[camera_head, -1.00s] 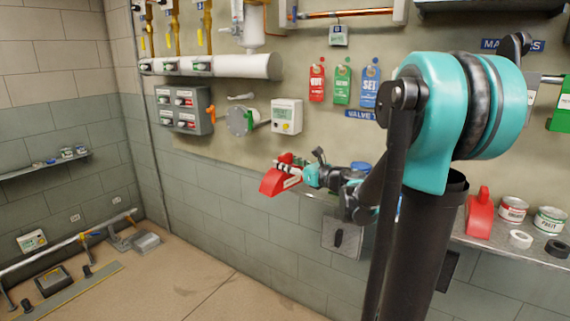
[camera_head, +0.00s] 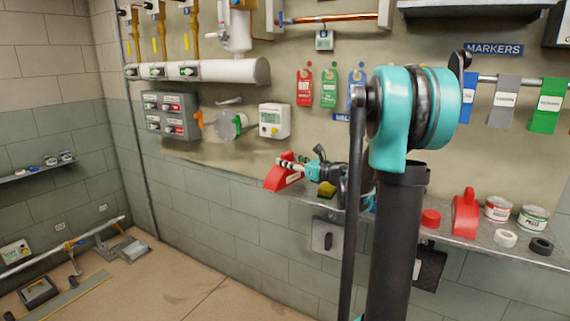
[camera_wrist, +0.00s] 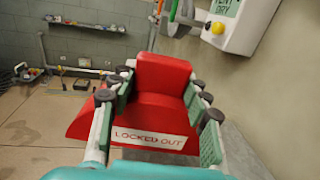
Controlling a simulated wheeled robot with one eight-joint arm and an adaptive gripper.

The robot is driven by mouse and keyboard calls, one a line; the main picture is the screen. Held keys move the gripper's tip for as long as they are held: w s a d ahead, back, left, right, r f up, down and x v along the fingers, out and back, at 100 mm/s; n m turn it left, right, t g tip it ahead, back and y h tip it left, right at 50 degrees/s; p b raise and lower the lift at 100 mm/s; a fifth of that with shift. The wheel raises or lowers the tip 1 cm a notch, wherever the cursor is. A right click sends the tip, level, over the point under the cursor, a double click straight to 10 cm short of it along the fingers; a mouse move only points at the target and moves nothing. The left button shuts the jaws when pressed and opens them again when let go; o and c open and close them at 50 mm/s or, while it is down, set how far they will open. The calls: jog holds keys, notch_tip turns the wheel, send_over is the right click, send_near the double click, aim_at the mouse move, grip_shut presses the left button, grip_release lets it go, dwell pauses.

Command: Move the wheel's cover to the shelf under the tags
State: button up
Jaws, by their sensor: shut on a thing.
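The wheel's cover is a red wedge-shaped piece (camera_head: 280,178) with a white "LOCKED OUT" label; it fills the middle of the wrist view (camera_wrist: 160,108). My gripper (camera_head: 292,167) is shut on it, with green-padded fingers on both sides in the wrist view (camera_wrist: 155,92). The cover is held at the left end of the metal shelf (camera_head: 480,240); I cannot tell whether it touches the shelf. Red (camera_head: 304,87), green (camera_head: 329,88) and blue (camera_head: 356,90) tags hang on the wall above. My arm hides part of the shelf.
A yellow item (camera_head: 327,189) sits on the shelf beside my gripper. Further right are a red roll (camera_head: 431,217), another red piece (camera_head: 466,213), cans (camera_head: 497,209) and tape rings (camera_head: 504,238). A handwheel (camera_head: 230,125) and white meter box (camera_head: 274,121) are on the wall to the left.

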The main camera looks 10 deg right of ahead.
jog(key=shift+w+d+f, duration=0.1)
jog(key=shift+w+d, duration=0.65)
jog(key=shift+w, duration=0.3)
jog(key=shift+w+d+f, duration=0.1)
jog(key=shift+w+d, duration=0.65)
jog(key=shift+w, duration=0.3)
jog(key=shift+w+d, duration=0.75)
jog(key=shift+w, duration=0.3)
jog(key=shift+w+d+f, duration=0.2)
jog(key=shift+w+f, duration=0.1)
jog(key=shift+f, duration=0.25)
jog(key=shift+w+d+f, duration=0.2)
jog(key=shift+w+f, duration=0.05)
jog(key=shift+f, duration=0.35)
jog(key=shift+w+d+f, duration=0.2)
jog(key=shift+w+f, duration=0.1)
jog(key=shift+f, duration=0.25)
jog(key=o, duration=1.3)
jog(key=shift+o, duration=0.2)
